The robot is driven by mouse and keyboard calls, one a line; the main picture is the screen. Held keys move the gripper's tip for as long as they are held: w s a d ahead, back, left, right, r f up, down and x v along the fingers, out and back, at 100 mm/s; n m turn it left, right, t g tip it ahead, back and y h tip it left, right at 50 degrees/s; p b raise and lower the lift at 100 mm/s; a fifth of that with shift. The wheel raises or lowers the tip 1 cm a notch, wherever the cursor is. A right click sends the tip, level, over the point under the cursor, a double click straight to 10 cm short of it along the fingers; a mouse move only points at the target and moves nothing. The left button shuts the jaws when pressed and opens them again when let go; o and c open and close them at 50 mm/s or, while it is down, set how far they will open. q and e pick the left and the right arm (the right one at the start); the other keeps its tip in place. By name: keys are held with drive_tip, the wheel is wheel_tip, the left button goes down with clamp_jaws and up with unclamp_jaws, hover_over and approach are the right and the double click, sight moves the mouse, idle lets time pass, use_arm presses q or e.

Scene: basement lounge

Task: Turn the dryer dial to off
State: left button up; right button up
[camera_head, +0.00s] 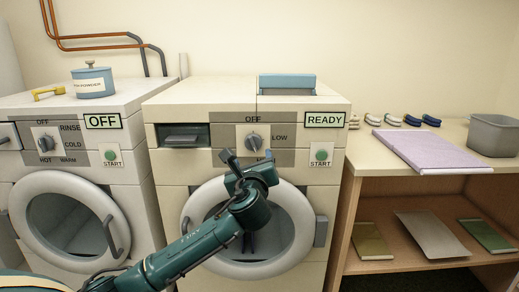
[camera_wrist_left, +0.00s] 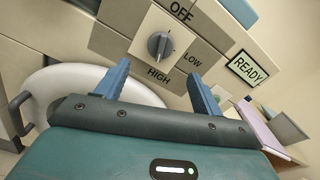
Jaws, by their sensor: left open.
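The dryer (camera_head: 170,200) is the right-hand white machine, with a READY sign (camera_head: 324,119) on its top right. Its dial (camera_head: 253,138) is a round grey knob with a raised ridge, with OFF above, LOW to the right and HIGH below; which mark it points at I cannot tell. The dial also shows in the left wrist view (camera_wrist_left: 160,45), beyond and between my blue fingertips. My left gripper (camera_head: 249,158) is open and empty in front of the dryer, just below the dial in the head view, and apart from it. It partly hides the HIGH label. My right gripper is not in view.
A START button (camera_head: 321,155) sits right of the dial, and the round dryer door (camera_head: 195,205) is below. The washer (camera_head: 140,185) stands at left with its own dial (camera_head: 46,143). A wooden shelf (camera_head: 350,200) with a purple cloth (camera_head: 425,150) and grey bin (camera_head: 494,137) stands at right.

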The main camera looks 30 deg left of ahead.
sight(253, 146)
use_arm(q)
drive_tip(key=b+x, duration=0.1)
drive_tip(key=x, duration=0.9)
drive_tip(key=shift+d, duration=0.1)
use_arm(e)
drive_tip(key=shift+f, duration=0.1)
use_arm(q)
drive_tip(key=shift+f, duration=0.1)
drive_tip(key=c, duration=1)
drive_tip(key=shift+o, duration=0.2)
